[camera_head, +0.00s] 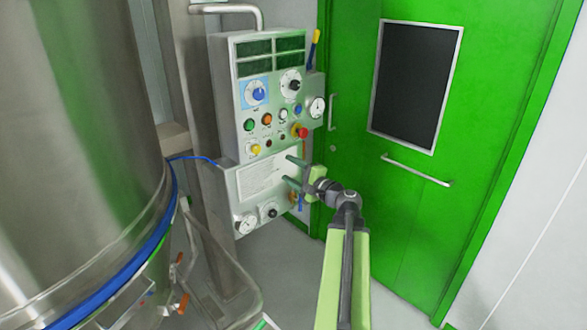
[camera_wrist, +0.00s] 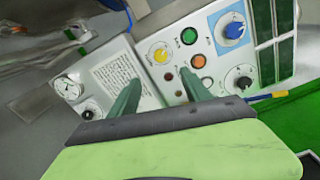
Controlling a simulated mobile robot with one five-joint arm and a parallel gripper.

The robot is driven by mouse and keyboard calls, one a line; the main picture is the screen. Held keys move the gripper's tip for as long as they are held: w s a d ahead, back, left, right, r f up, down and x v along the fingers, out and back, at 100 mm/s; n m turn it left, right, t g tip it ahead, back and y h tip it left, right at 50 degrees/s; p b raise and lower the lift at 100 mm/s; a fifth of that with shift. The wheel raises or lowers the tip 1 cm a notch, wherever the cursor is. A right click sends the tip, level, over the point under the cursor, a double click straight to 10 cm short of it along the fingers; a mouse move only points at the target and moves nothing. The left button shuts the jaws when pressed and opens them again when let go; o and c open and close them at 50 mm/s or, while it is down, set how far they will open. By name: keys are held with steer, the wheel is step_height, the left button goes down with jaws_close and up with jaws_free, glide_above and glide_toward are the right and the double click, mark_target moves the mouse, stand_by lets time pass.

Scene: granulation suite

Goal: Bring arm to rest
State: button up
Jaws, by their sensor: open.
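My gripper (camera_head: 290,170) is in front of the lower part of a grey control panel (camera_head: 226,102). Its two green fingers stand apart with nothing between them. In the wrist view my gripper (camera_wrist: 157,90) points at the panel (camera_wrist: 211,70), which appears turned on its side. The fingers overlap the printed label plate (camera_wrist: 121,76) and the area by the small buttons. I cannot tell whether the fingertips touch the panel. My arm (camera_head: 346,235) reaches up from the bottom of the head view, bent at the wrist.
A large steel vessel (camera_head: 75,130) with a blue band fills the left. A green door (camera_head: 480,120) with a dark window and a handle (camera_head: 415,171) stands behind on the right. The panel carries a red knob (camera_head: 300,131), a blue dial (camera_head: 256,92) and gauges. Grey floor shows below.

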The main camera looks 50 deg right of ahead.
steer(key=shift+s+d, duration=0.1)
steer(key=shift+s, duration=0.05)
steer(key=w+a+f+n+g+y, duration=0.2)
steer(key=w+a+f+n+g, duration=0.15)
steer(key=a, duration=0.65)
steer(key=w+a+f+n+g+y, duration=0.25)
steer(key=a+f+n, duration=0.2)
steer(key=a, duration=0.45)
steer(key=w+a+f+n+g+y, duration=0.25)
steer(key=a+f, duration=0.25)
steer(key=a, duration=0.5)
steer(key=s+a+f+n+g+h, duration=0.3)
steer(key=s+a+f+n+g, duration=0.1)
steer(key=a, duration=0.5)
steer(key=s+a+f+n+g+h, duration=0.3)
steer(key=s+a+f+n+g, duration=0.2)
steer(key=a, duration=0.4)
steer(key=shift+s+f+n+p, duration=0.4)
steer(key=shift+s+f+n, duration=0.05)
steer(key=shift+n, duration=0.5)
steer(key=shift+g, duration=0.25)
